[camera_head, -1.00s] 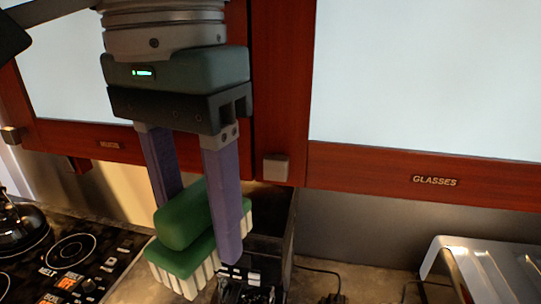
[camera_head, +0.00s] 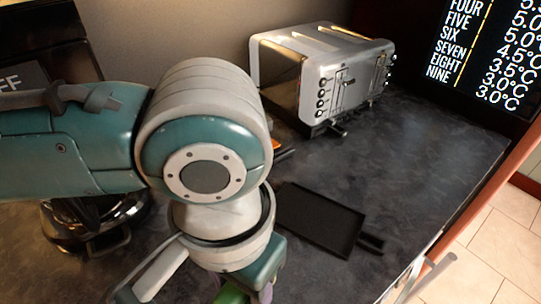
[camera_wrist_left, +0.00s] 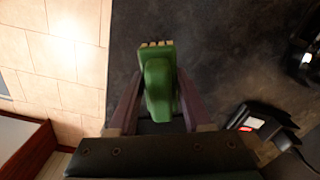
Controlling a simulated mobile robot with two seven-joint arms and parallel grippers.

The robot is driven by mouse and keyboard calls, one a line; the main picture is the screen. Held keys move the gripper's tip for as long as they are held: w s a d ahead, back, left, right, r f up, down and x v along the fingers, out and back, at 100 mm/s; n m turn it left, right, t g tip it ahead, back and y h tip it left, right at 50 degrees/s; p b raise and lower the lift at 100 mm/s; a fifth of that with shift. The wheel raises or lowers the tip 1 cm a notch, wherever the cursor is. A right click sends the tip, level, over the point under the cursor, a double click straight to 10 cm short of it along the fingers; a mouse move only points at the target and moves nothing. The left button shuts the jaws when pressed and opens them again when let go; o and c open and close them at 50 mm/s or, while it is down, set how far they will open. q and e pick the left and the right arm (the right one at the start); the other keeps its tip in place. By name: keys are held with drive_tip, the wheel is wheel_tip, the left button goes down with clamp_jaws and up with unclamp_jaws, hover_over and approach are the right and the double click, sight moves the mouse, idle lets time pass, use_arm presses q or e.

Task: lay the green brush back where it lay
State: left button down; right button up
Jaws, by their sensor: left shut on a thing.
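The green brush (camera_wrist_left: 159,85) is between the purple fingers of my left gripper (camera_wrist_left: 159,92) in the left wrist view, with pale bristles at its far end. The gripper is shut on it. Dark worktop shows behind the brush; its height above the worktop is unclear. In the head view my left arm comes in from the left, and only a small green part of the brush (camera_head: 232,294) shows at the bottom edge, below the wrist. My arm hides much of the worktop there. My right gripper is in neither view.
A black flat tray-like thing (camera_head: 320,219) lies on the dark worktop (camera_head: 430,150), right of my wrist. A silver toaster (camera_head: 320,75) stands behind it. Clear worktop lies right of both, up to the edge. Tiled floor (camera_wrist_left: 50,60) lies beyond the edge.

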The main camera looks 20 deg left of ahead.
use_arm(q)
drive_tip(key=shift+s+f, duration=0.1)
drive_tip(key=shift+f, duration=0.15)
drive_tip(key=shift+d, duration=0.1)
drive_tip(key=shift+r, duration=0.1)
drive_tip(key=shift+r+p, duration=0.15)
drive_tip(key=shift+p, duration=0.55)
drive_tip(key=shift+f+b, duration=1.7)
drive_tip(key=shift+f, duration=1.8)
drive_tip(key=shift+c, duration=1.3)
unclamp_jaws()
drive_tip(key=shift+r, duration=0.1)
